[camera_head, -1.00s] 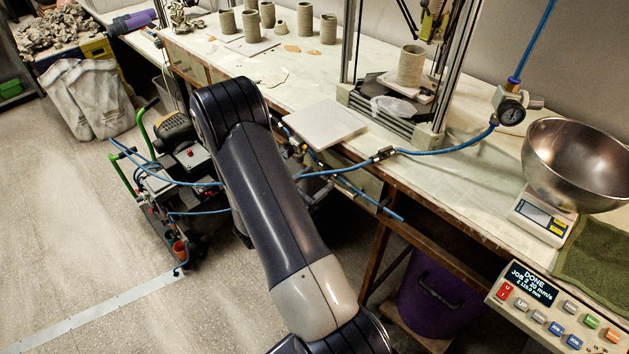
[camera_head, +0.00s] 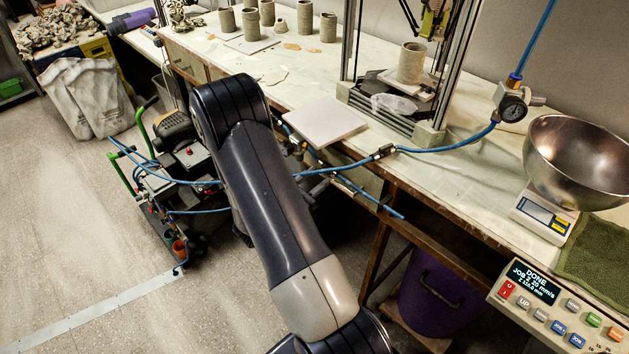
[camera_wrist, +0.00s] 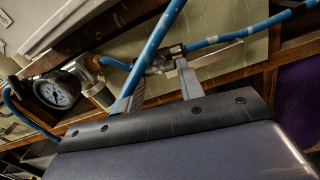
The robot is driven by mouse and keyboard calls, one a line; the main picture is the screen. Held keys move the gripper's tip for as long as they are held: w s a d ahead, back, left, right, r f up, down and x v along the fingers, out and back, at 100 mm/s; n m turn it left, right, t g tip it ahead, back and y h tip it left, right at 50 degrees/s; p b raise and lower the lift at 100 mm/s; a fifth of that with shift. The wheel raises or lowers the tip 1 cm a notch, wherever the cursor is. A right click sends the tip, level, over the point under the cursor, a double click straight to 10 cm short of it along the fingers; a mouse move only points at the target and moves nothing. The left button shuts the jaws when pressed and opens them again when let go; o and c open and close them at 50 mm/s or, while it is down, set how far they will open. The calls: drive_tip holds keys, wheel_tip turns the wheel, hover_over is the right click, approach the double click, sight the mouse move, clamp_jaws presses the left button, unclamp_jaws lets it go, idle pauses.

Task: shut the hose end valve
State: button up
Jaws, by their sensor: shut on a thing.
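The hose end valve (camera_wrist: 158,64) is a small metal fitting on a blue hose (camera_wrist: 215,40), close to the fingertips in the wrist view. My gripper (camera_wrist: 160,75) has its two grey fingers on either side of it and appears shut on it. A thicker blue tube (camera_wrist: 152,45) crosses in front and hides part of the left finger and the valve. The lever's exact position cannot be made out. In the head view my arm covers most of the gripper and valve; the blue hose (camera_head: 440,150) runs right from there along the bench.
A pressure gauge (camera_wrist: 55,90) is left of the fingers. The wooden bench (camera_head: 470,180) edge lies close to the gripper, with a white board (camera_head: 325,120) on it. A purple bin (camera_head: 440,295) stands underneath. A cart (camera_head: 165,185) stands left; floor beyond it is open.

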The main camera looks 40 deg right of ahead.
drive_tip(key=m+t+b, duration=0.1)
drive_tip(key=m+b, duration=0.4)
drive_tip(key=b, duration=0.5)
drive_tip(key=m+h+b, duration=0.1)
drive_tip(key=m+b, duration=0.4)
drive_tip(key=b, duration=0.5)
drive_tip(key=m+t+b, duration=0.1)
drive_tip(key=m+b, duration=0.4)
drive_tip(key=b, duration=0.6)
drive_tip(key=shift+s+f+t, duration=0.15)
drive_tip(key=shift+f+t, duration=0.15)
drive_tip(key=shift+f, duration=0.1)
drive_tip(key=shift+r+b, duration=0.1)
drive_tip(key=shift+b, duration=0.25)
drive_tip(key=shift+r+m+b, duration=0.15)
drive_tip(key=shift+m+b, duration=0.15)
drive_tip(key=shift+m, duration=0.1)
drive_tip(key=o, duration=1)
drive_tip(key=p+v, duration=0.1)
drive_tip(key=v, duration=0.4)
drive_tip(key=p+v, duration=0.1)
drive_tip(key=v, duration=0.4)
drive_tip(key=shift+a+f, duration=0.3)
drive_tip(key=shift+a, duration=0.05)
